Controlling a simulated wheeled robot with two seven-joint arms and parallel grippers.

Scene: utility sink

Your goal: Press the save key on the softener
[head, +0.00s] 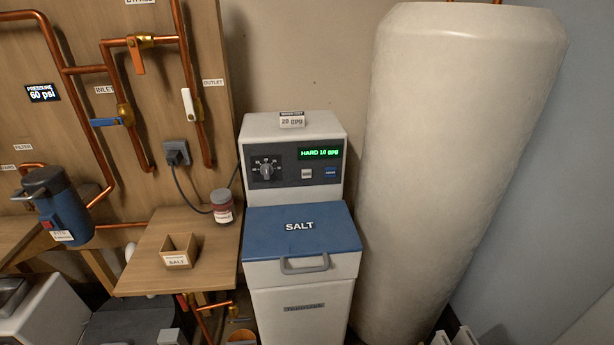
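The softener (300,295) is a pale cabinet with a blue salt lid (275,242). Its dark control panel (290,178) has a round dial (266,168) on the left. A green display (320,154) reads "HARD 10 gpg". Below it are a pale key (306,174) and a blue key (331,172), whose lettering is too small to read surely. Two pale tips at the bottom edge look like my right gripper (453,338), apart and empty, below and right of the softener. A grey block at bottom left may be part of my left gripper (172,337); its fingers are unclear.
A card on top of the softener (292,120) reads "20 gpg". A wooden shelf (140,275) at left holds a salt box (178,258) and a jar (222,207). A large pale tank (455,150) stands close at right. Copper pipes (85,70) and a blue filter (62,212) are at left.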

